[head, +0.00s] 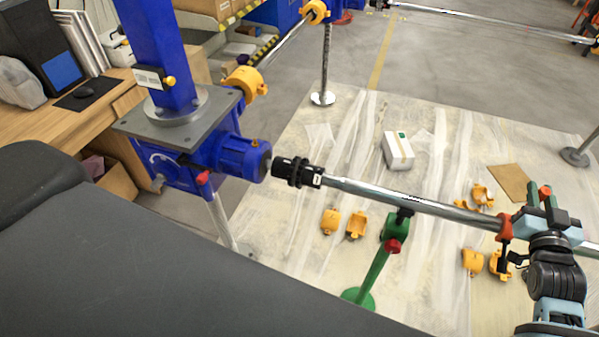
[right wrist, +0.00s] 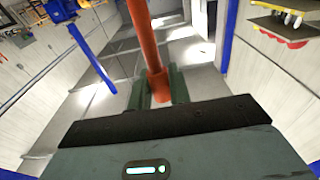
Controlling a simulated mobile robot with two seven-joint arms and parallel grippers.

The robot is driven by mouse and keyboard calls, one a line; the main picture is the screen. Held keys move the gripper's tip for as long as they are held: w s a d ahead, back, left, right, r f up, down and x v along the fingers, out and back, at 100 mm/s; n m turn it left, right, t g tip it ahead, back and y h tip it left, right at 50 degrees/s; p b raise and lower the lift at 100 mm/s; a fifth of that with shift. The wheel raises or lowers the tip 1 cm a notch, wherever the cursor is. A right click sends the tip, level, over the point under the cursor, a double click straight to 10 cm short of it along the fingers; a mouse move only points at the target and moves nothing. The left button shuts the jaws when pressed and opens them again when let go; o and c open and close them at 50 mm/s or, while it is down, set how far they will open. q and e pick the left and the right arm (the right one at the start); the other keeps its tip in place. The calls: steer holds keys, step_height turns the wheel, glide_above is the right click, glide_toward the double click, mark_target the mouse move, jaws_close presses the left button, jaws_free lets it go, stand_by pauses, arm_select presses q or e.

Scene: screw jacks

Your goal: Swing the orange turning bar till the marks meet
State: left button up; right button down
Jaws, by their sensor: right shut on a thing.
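The orange turning bar (right wrist: 146,45) runs down between the two grey-green fingers of my right gripper (right wrist: 157,90) in the right wrist view, and the gripper is shut on it. In the head view my right gripper (head: 541,212) is at the right, over the long silver shaft (head: 420,204), with a bit of orange-red (head: 545,191) between its fingers. An orange-red collar (head: 504,228) sits around the shaft just left of the gripper. A black coupling (head: 297,172) stands between the shaft and the blue screw jack (head: 195,150). I cannot make out the marks. My left gripper is out of view.
A green stand (head: 372,268) with a red knob is under the shaft. Several yellow-orange cover pieces (head: 356,225), a white box (head: 398,151) and brown cardboard (head: 508,182) lie on the floor sheet (head: 290,205). A wooden desk (head: 60,137) is at the left.

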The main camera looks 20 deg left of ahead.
steer(key=shift+w+a+g, duration=0.1)
steer(key=shift+w+g, duration=0.9)
steer(key=shift+w, duration=0.25)
steer(key=c, duration=1.1)
jaws_free()
steer(key=shift+s+d+r, duration=0.15)
steer(key=shift+s, duration=1.5)
steer(key=shift+s+d+r, duration=0.1)
steer(key=shift+s+r, duration=0.05)
steer(key=shift+s, duration=1.55)
steer(key=shift+s+d+r, duration=0.15)
steer(key=shift+s, duration=1.5)
steer(key=shift+f, duration=0.1)
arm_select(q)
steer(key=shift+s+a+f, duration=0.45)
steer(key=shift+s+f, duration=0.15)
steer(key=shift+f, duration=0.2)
arm_select(e)
steer(key=s+a+f+g, duration=0.2)
steer(key=s+a+f, duration=0.1)
steer(key=s+f, duration=0.6)
steer(key=s+a+f+n+g, duration=0.1)
steer(key=s+a+f+g, duration=0.2)
steer(key=s+f, duration=0.6)
steer(key=s+a+f+g, duration=0.2)
steer(key=s+a+f, duration=0.1)
steer(key=s+f, duration=0.7)
steer(key=shift+s, duration=0.8)
